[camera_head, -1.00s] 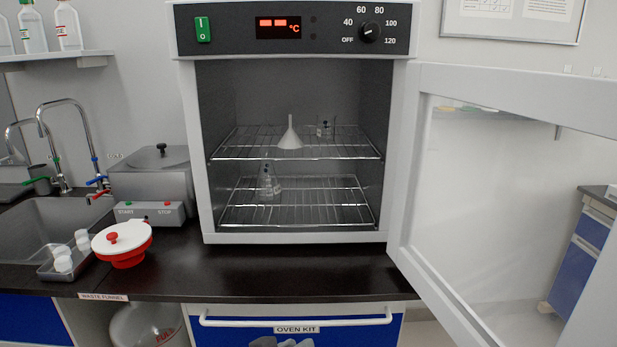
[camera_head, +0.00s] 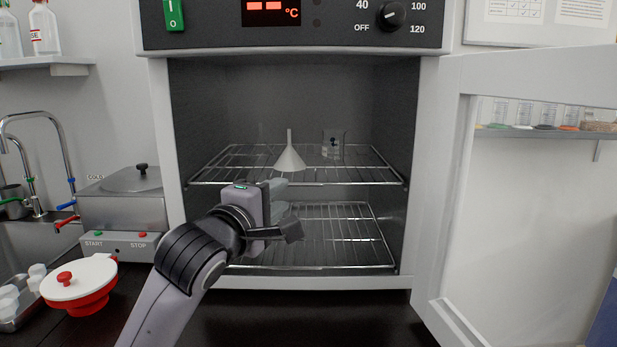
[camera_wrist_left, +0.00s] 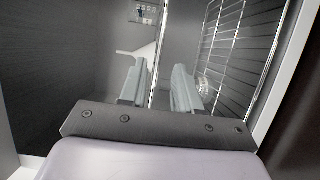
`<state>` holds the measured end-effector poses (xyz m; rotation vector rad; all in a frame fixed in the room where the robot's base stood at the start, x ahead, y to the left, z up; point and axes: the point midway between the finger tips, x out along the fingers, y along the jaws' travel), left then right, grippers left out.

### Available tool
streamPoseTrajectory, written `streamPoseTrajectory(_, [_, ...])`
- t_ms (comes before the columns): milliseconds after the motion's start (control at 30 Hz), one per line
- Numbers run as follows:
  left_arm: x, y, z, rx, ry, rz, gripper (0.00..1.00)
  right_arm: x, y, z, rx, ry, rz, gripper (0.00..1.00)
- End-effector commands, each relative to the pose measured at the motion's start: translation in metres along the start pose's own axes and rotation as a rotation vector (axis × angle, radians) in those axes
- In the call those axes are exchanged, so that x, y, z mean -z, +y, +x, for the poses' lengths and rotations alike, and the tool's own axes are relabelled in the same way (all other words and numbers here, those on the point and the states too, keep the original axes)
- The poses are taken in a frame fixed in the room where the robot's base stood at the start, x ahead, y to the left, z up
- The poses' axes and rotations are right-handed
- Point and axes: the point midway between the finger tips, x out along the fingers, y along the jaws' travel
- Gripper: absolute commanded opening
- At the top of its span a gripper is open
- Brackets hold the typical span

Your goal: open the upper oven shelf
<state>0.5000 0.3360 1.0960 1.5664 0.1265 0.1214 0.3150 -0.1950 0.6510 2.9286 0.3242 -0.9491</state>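The upper oven shelf (camera_head: 362,172) is a wire rack inside the oven, level and within the cavity. It holds a white funnel (camera_head: 289,160) and a clear beaker (camera_head: 333,146). My left gripper (camera_head: 282,198) is at the oven front, near the middle of the upper shelf's front edge. In the left wrist view its two grey fingers (camera_wrist_left: 159,84) are apart, and the upper shelf's edge wire runs between them in the picture. I cannot tell whether they touch it. My right gripper is not in view.
The oven door (camera_head: 448,190) stands wide open on the right. The lower shelf (camera_head: 345,240) lies below, partly hidden by my left arm. A red pot with a white lid (camera_head: 80,285) and a grey bath (camera_head: 122,205) stand left of the oven.

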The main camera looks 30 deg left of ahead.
Motion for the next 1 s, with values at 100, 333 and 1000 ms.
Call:
streamPoseTrajectory(100, [0.0, 0.001, 0.001, -0.001, 0.0, 0.0, 0.32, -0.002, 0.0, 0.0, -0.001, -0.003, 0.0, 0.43])
streamPoseTrajectory(333, [0.0, 0.001, 0.022, 0.0, 0.001, 0.002, 0.32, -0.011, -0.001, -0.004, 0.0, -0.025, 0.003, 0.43])
streamPoseTrajectory(1000, [0.0, 0.0, 0.072, -0.001, 0.0, 0.001, 0.32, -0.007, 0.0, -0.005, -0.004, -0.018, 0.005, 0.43])
